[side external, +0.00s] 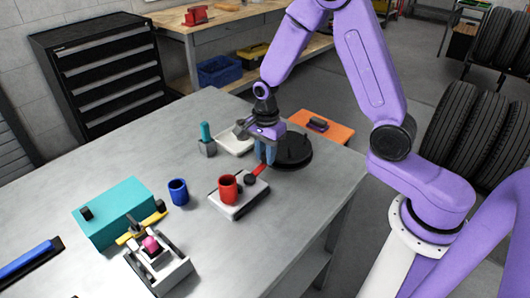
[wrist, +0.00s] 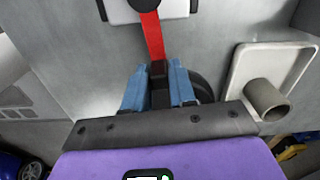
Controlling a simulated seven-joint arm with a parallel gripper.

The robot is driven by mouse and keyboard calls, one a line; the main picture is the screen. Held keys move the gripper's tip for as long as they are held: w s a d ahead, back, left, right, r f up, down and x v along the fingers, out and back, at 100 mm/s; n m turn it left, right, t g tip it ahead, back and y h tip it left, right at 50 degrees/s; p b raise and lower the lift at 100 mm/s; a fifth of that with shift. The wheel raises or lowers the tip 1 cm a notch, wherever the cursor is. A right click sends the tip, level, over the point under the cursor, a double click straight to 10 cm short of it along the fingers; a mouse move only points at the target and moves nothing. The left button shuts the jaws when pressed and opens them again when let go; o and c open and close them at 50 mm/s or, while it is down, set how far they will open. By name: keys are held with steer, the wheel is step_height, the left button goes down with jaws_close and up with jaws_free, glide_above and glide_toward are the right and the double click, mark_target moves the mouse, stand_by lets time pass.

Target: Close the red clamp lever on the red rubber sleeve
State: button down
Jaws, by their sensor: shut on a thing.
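The red rubber sleeve (side external: 228,188) stands upright on a pale base plate (side external: 230,210) with dark edges in the side view. Beside it on the plate is a dark round knob (side external: 250,180). The red clamp lever (side external: 260,169) reaches out from the knob towards my gripper (side external: 266,155). In the wrist view the lever (wrist: 152,38) runs from the dark knob (wrist: 145,4) down to the blue fingers of my gripper (wrist: 158,72). A dark end piece sits between the fingers, and they are shut on it. The sleeve is out of the wrist view.
A black round disc (side external: 293,152) lies right behind my gripper. A white tray (side external: 236,143) is close by, holding a grey cylinder (wrist: 266,99). A blue cup-like sleeve (side external: 178,191) and a teal box (side external: 115,212) stand left.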

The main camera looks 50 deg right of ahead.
steer(key=c, duration=1)
jaws_free()
steer(key=shift+r, duration=0.15)
step_height(320, 180, up, 17)
steer(key=shift+r, duration=0.1)
steer(key=shift+c, duration=0.3)
